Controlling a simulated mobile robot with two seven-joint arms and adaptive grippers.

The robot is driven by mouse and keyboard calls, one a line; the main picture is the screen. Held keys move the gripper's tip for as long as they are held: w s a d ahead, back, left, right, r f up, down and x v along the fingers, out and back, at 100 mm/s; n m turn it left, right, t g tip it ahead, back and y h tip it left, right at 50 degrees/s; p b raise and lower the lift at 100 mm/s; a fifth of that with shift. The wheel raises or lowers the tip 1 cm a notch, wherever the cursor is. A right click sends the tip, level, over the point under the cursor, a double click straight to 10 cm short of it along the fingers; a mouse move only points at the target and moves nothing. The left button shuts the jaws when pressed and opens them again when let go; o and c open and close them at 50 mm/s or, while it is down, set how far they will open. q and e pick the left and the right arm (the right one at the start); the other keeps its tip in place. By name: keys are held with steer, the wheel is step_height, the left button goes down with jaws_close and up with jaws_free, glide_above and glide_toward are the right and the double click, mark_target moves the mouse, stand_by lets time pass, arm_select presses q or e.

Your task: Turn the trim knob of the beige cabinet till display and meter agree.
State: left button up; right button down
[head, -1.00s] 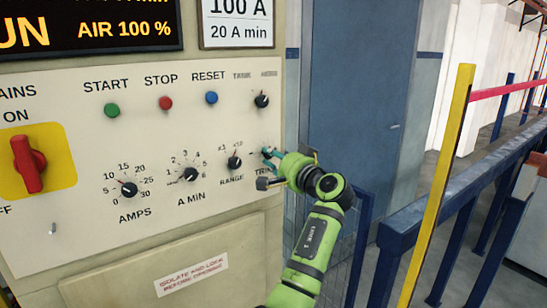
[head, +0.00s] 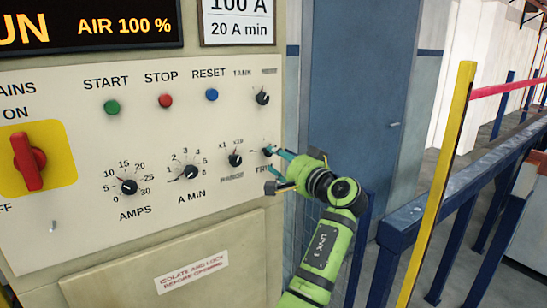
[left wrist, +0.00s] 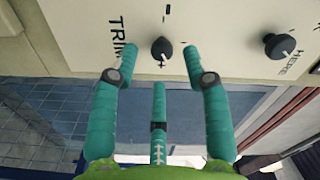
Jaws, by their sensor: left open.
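The beige cabinet (head: 150,225) fills the left of the head view. Its small black trim knob (head: 268,151) is at the right end of the lower knob row, above the partly covered TRIM label. The knob also shows in the left wrist view (left wrist: 162,49), between plus and minus marks. My left gripper (head: 276,160) is open and empty, just right of the knob; its teal fingers (left wrist: 159,62) spread around the knob's picture, apart from it. No meter is in view. My right gripper is not in view.
The TANK/HERE selector (head: 262,97) sits above the trim knob, the RANGE knob (head: 235,159) to its left. A red mains switch (head: 28,160) is at far left. A blue railing (head: 450,195) and yellow post (head: 440,180) stand right of my arm.

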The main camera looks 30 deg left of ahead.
arm_select(q)
steer(key=v, duration=0.9)
steer(key=shift+a, duration=0.1)
